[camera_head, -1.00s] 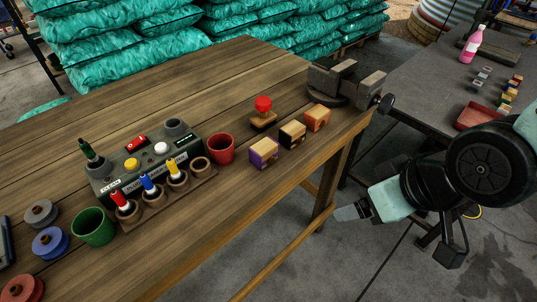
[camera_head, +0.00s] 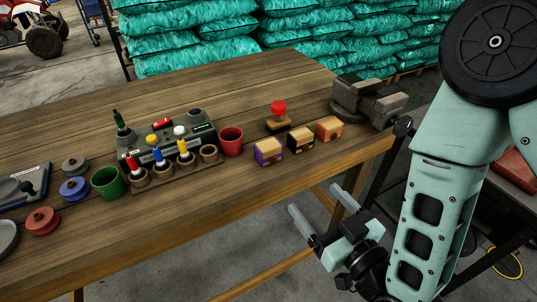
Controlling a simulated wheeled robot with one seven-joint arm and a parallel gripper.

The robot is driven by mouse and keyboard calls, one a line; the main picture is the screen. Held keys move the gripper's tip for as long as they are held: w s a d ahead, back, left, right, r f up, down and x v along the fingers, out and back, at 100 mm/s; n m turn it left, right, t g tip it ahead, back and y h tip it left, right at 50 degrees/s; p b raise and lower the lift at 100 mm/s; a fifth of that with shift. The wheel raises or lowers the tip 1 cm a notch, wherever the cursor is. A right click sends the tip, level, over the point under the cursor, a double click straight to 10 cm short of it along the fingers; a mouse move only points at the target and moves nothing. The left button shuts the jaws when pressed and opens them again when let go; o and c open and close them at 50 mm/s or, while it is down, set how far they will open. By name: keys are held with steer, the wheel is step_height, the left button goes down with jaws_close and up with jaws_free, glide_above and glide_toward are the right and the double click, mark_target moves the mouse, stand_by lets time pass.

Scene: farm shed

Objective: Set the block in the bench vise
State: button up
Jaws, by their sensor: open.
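Three wooden blocks stand in a row near the front edge of the bench: one with purple sides (camera_head: 269,152), one with black sides (camera_head: 300,140) and one with orange sides (camera_head: 329,129). The dark grey bench vise (camera_head: 368,102) is at the bench's right end, just right of the orange block. I cannot clearly see the gap between its jaws. My gripper (camera_head: 319,207) is open and empty, in front of the bench's front edge and below the blocks, its two fingers apart and pointing up-left.
A red-knobbed stamp (camera_head: 279,115) stands behind the blocks. A red cup (camera_head: 231,142), a control box (camera_head: 165,143), a holder with coloured plugs (camera_head: 173,175) and a green cup (camera_head: 108,182) are to the left. The bench's rear top (camera_head: 240,85) is clear.

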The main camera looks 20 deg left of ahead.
steer(key=b, duration=0.7)
glide_toward(273, 150)
steer(key=x, duration=0.3)
steer(key=shift+p+x, duration=0.7)
steer(key=shift+x, duration=2.5)
steer(key=c, duration=1.2)
